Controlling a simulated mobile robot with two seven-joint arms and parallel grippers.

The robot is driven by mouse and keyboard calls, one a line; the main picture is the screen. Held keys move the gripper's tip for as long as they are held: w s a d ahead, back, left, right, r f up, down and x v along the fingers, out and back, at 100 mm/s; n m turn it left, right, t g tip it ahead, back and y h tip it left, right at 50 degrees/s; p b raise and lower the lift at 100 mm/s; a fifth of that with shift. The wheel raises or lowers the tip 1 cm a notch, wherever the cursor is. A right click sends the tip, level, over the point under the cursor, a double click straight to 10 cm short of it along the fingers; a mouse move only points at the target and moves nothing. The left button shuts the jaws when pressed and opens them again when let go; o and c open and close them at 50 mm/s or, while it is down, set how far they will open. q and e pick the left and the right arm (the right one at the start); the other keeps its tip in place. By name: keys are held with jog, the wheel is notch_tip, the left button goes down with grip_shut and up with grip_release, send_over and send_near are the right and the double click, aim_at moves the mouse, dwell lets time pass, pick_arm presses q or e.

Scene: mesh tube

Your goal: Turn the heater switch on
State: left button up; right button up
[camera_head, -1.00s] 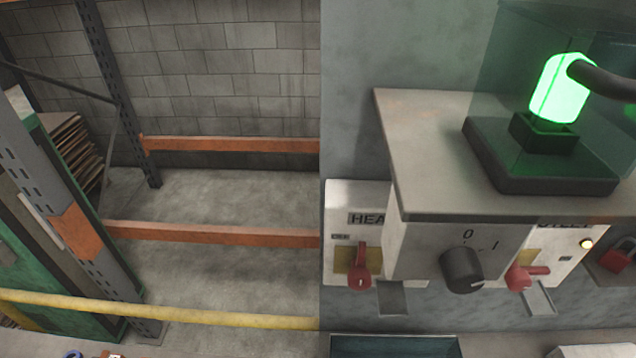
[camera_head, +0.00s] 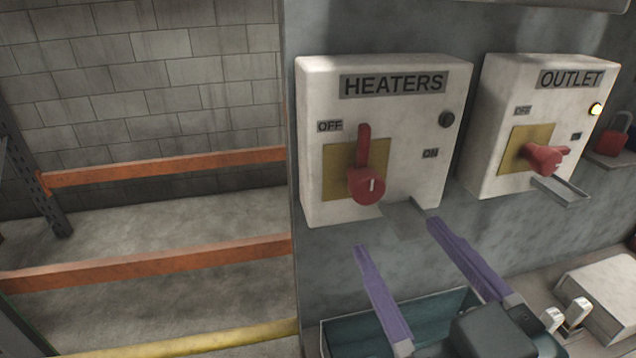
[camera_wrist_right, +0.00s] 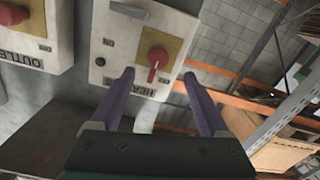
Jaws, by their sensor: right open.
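The heater switch (camera_head: 368,182) is a red rotary knob on a yellow plate, on the white HEATERS box (camera_head: 412,135). Its handle points straight up, by the OFF label at upper left; the ON label is at right. The box's small round lamp (camera_head: 447,119) is dark. My right gripper (camera_head: 397,236) has two purple fingers, open and empty, apart from and just below the box. In the right wrist view the picture is upside down; the red switch (camera_wrist_right: 157,60) shows just beyond and between the open fingertips (camera_wrist_right: 159,75). My left gripper is not in view.
The OUTLET box (camera_head: 530,130) stands to the right, its red switch (camera_head: 545,159) turned sideways and its lamp (camera_head: 596,109) lit yellow. A red padlock (camera_head: 612,140) is farther right. A teal bin (camera_head: 340,337) lies below. Left is open floor with orange rack beams (camera_head: 165,167).

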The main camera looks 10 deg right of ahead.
aim_at(371, 193)
jog(key=w+p, duration=0.1)
jog(key=w, duration=0.9)
jog(key=shift+a+r, duration=0.1)
jog(key=shift+a, duration=0.05)
jog(key=shift+c, duration=0.2)
grip_shut()
